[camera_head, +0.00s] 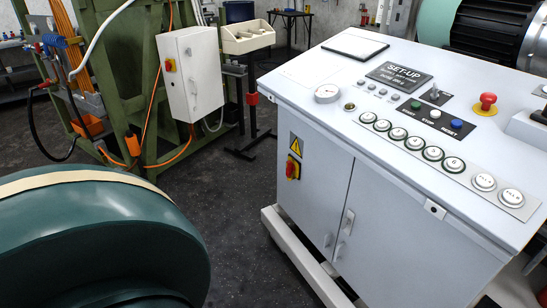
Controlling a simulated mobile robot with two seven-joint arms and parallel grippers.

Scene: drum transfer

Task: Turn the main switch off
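A red and yellow rotary switch (293,168) is on the upper left of the front face of the grey control console (395,225), below a yellow warning triangle label (296,145). The position of its red handle is too small to tell for sure. A second, smaller red and yellow switch (169,65) is on the side of a white electrical box (191,73) on the green machine frame. Neither of my grippers is in view, and nothing touches either switch.
The console top has a row of round buttons (433,153), a gauge (327,94) and a red mushroom button (487,104). A large dark green rounded body (95,235) fills the lower left. Dark floor (235,200) lies open between it and the console.

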